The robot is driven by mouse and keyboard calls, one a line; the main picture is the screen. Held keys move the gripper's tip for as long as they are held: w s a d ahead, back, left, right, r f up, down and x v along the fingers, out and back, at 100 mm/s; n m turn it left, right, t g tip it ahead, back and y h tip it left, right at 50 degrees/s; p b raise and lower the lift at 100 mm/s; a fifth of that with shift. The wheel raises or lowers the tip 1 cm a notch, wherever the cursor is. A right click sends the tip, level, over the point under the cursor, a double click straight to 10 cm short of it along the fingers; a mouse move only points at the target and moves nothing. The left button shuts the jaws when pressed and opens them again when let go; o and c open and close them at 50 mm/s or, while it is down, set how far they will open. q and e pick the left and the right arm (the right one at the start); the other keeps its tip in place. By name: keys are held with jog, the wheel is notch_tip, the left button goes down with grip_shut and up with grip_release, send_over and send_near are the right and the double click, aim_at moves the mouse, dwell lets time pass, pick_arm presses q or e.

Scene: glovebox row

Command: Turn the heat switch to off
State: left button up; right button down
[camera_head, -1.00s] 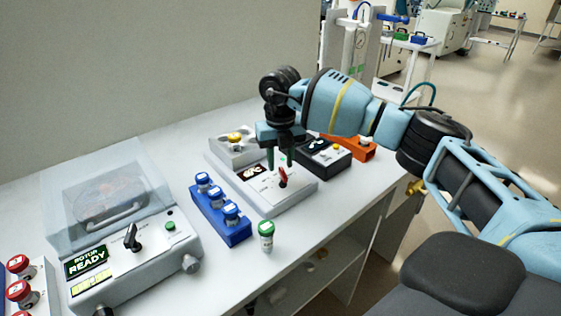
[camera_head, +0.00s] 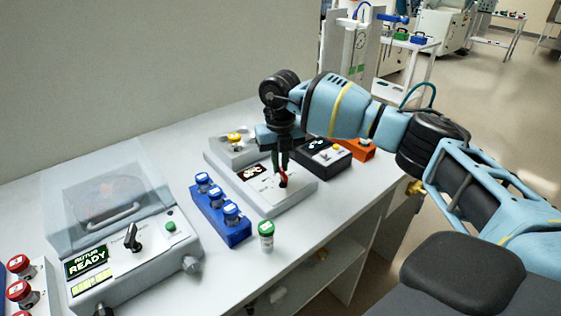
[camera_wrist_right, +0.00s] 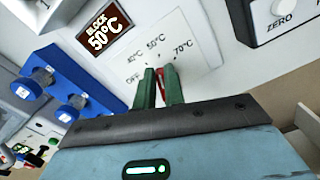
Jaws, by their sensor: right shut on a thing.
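The heat switch is a red knob (camera_head: 283,180) on the white heat block unit (camera_head: 262,202). My right gripper (camera_head: 281,168) comes down onto it from above and is shut on the knob. In the right wrist view the green fingers of the right gripper (camera_wrist_right: 162,88) stand on both sides of the red knob (camera_wrist_right: 161,80). The dial around it is marked OFF, 42°C or similar, 50°C and 70°C. The display (camera_wrist_right: 104,29) reads BLOCK 50°C. The fingers hide part of the knob, so its exact pointing is hard to tell. My left gripper is not in view.
A blue rack (camera_head: 228,228) with several blue-capped vials stands left of the unit. A green-capped vial (camera_head: 266,236) stands near the front edge. A black scale (camera_head: 322,152) is to the right. A clear-lidded machine (camera_head: 130,250) reading READY stands at left.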

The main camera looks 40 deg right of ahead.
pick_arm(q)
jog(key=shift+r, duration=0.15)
pick_arm(e)
jog(key=shift+r, duration=0.1)
jog(key=n, duration=0.2)
jog(key=n+p, duration=0.1)
jog(key=n, duration=0.1)
jog(key=shift+a, duration=0.4)
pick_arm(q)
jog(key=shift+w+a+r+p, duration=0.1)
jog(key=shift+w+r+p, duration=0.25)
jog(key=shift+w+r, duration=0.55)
pick_arm(e)
jog(key=shift+a+n, duration=0.25)
jog(key=shift+n, duration=0.85)
jog(key=shift+a+n, duration=0.2)
jog(key=shift+n, duration=0.9)
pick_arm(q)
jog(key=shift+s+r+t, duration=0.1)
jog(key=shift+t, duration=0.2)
pick_arm(e)
jog(key=shift+s, duration=0.1)
jog(key=c, duration=1.5)
grip_release()
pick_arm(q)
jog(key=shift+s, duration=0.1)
pick_arm(e)
jog(key=shift+r, duration=3.85)
jog(key=shift+f, duration=0.1)
